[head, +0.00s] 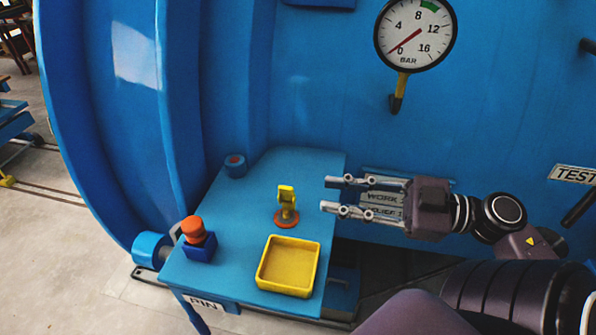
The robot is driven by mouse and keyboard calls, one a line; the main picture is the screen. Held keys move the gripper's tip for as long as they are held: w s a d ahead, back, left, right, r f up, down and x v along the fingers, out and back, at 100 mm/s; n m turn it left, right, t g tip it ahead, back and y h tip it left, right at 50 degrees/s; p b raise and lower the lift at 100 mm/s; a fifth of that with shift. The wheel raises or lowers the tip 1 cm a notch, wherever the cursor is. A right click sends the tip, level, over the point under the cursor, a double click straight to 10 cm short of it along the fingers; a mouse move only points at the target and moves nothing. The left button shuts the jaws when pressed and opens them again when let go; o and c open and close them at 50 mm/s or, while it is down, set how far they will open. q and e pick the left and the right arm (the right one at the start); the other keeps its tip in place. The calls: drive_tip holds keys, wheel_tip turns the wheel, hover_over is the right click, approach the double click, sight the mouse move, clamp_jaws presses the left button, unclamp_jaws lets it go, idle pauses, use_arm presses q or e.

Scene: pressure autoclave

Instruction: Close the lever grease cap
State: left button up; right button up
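The lever grease cap (286,198) is a small yellow piece standing up from a round orange base on the blue shelf. Its upper part is upright, raised above the base. My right gripper (328,194) comes in from the right, with its two fingers apart and pointing left toward the cap. It is empty, and a small gap separates its fingertips from the cap in the picture. My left gripper is not in view.
A yellow square tray (288,290) sits at the shelf's front. The blue vessel wall carries a pressure gauge (415,35) above.

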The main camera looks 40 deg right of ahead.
sight(293, 192)
drive_tip(key=shift+w+a, duration=0.2)
drive_tip(key=shift+w, duration=0.1)
drive_tip(key=a, duration=0.1)
drive_tip(key=w+a+p, duration=0.1)
drive_tip(key=a+r, duration=0.1)
drive_tip(key=shift+w+a, duration=0.3)
drive_tip(key=shift+w+a+f+p, duration=0.15)
drive_tip(key=shift+w+a+p, duration=0.1)
drive_tip(key=shift+w, duration=0.25)
drive_tip(key=shift+w+a+f+p, duration=0.1)
drive_tip(key=shift+w+a+p, duration=0.15)
drive_tip(key=shift+w, duration=0.25)
drive_tip(key=shift+w+a+f, duration=0.1)
drive_tip(key=shift+w+a, duration=0.05)
drive_tip(key=shift+w, duration=0.35)
drive_tip(key=shift+s+a, duration=0.1)
drive_tip(key=shift+a, duration=0.1)
drive_tip(key=shift+c, duration=0.4)
clamp_jaws()
